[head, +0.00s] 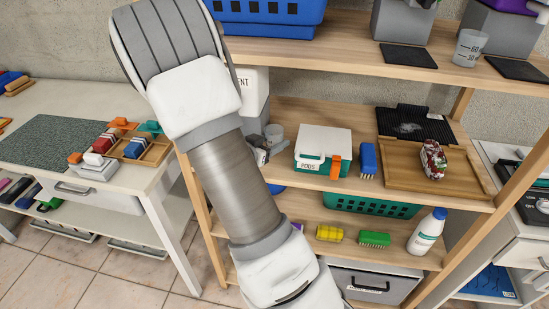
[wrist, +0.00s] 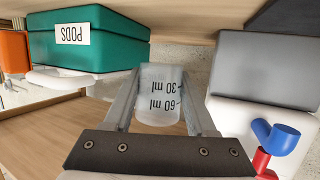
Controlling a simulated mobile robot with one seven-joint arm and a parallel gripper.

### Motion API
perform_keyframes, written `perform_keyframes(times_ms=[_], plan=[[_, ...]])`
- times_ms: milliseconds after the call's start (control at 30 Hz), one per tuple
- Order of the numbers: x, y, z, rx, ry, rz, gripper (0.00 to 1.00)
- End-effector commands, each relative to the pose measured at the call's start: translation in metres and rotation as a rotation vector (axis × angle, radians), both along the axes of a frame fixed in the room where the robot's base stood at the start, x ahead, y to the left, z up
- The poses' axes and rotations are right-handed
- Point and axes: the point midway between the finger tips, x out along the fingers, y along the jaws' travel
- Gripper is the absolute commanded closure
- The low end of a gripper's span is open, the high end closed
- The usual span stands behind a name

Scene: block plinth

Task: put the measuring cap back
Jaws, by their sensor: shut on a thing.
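A translucent measuring cap (wrist: 160,97) with 30 ml and 60 ml marks sits between the two fingers of my gripper (wrist: 161,78), which is shut on it. In the wrist view its marks read upside down, as does the pods box beside it. In the head view the cap (head: 276,131) shows just right of my arm, at the left end of the middle shelf, and my gripper (head: 262,152) is mostly hidden by my arm. I cannot tell whether the cap touches the shelf. A white detergent container (head: 254,88) stands behind my arm, its label partly covered.
The teal pods box (head: 323,148) with a white lid is close right of the cap. A blue brush (head: 368,160) and a wooden tray (head: 400,180) lie beyond. Another measuring cup (head: 469,48) stands on the upper shelf. A blue-and-red tap (wrist: 275,138) is close by in the wrist view.

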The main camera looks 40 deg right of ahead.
Motion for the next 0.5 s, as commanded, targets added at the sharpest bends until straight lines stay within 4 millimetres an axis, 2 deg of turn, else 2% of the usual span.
perform_keyframes(times_ms=[33,233,400,500], plan=[[0.000,0.000,-0.008,0.000,0.001,-0.001,0.97],[0.000,0.000,-0.023,0.000,0.001,0.001,0.97],[0.000,0.000,-0.048,-0.001,0.002,0.001,0.97],[0.000,0.000,-0.052,0.000,-0.001,0.001,0.97]])
